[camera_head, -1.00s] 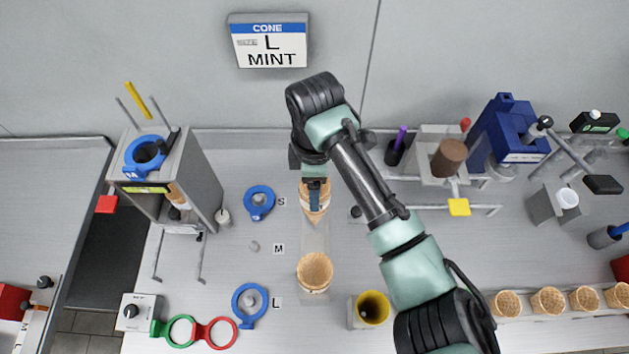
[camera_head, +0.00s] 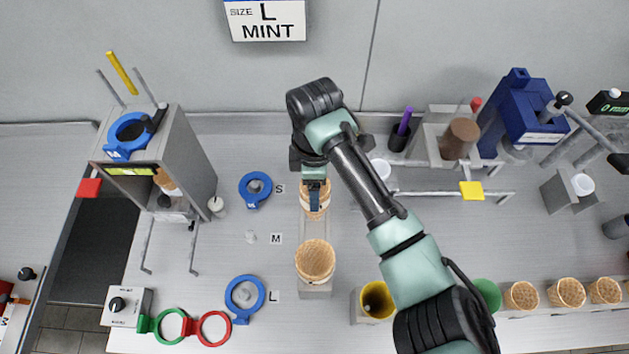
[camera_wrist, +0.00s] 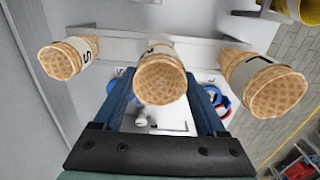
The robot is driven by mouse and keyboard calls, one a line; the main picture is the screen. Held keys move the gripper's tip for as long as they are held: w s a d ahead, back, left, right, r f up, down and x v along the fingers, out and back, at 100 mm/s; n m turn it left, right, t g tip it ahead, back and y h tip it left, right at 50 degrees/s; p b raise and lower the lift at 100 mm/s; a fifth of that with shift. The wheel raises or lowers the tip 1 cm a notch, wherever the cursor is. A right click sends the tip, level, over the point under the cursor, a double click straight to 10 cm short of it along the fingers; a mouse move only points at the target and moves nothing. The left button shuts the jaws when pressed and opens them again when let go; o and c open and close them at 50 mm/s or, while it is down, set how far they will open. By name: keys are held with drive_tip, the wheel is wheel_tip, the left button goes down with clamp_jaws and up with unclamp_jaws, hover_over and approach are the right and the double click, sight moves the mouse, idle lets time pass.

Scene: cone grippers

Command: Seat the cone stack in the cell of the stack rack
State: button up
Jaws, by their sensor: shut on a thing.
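My gripper (camera_head: 314,207) is shut on a waffle-cone stack (camera_wrist: 160,78), with one blue finger on each side of it in the wrist view. This stack has a white paper band and also shows at my gripper in the head view (camera_head: 317,186). A second cone stack (camera_head: 315,260) stands upright in the near end of the pale rack (camera_head: 316,291); its band reads L in the wrist view (camera_wrist: 275,92). I cannot tell whether the held stack's lower end touches the rack.
A grey dispenser frame (camera_head: 185,160) stands left. A wall sign (camera_head: 265,22) reads L MINT.

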drive_tip(key=shift+f, duration=0.2)
drive_tip(key=o, duration=0.9)
wheel_tip(320, 180, up, 13)
drive_tip(key=shift+b, duration=0.6)
